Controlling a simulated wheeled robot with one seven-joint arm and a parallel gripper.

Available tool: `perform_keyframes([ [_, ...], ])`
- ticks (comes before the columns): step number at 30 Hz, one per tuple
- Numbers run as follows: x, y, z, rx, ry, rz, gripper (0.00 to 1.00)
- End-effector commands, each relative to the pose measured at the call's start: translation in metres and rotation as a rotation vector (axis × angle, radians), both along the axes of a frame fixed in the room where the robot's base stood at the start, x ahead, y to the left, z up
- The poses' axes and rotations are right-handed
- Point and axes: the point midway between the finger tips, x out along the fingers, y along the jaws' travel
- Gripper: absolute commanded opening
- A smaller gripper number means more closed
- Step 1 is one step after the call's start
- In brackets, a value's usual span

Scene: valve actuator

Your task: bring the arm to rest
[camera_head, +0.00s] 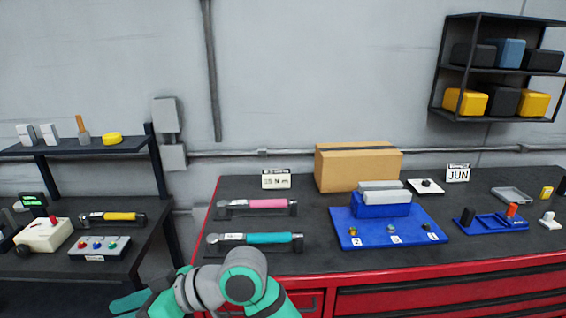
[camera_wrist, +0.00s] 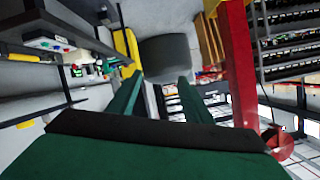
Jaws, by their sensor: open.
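My arm shows at the bottom middle of the head view, with grey and teal links in front of the red cabinet's left end. My gripper (camera_head: 130,303) points left there, low in front of the gap between the two benches. In the wrist view, its two green fingers (camera_wrist: 158,88) stand apart with nothing between them. The gripper is open and empty, and touches nothing that I can see. The lower part of the arm is cut off by the picture's bottom edge.
The red cabinet's dark top (camera_head: 310,258) carries a teal torque wrench (camera_head: 262,238), a pink one (camera_head: 262,204), a blue valve board (camera_head: 375,240) and a cardboard box (camera_head: 355,168). A dark left bench (camera_head: 45,268) holds a yellow wrench (camera_head: 115,217) and a button box (camera_head: 98,246).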

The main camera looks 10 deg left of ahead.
Motion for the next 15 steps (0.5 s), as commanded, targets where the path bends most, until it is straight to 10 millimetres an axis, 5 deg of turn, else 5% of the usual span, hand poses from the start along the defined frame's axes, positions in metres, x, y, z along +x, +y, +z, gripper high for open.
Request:
perform_keyframes([
  [8,0.04,0.014,0.007,0.289,0.113,-0.25,0.46],
  [15,0.079,-0.001,-0.008,0.476,0.199,-0.501,0.46],
])
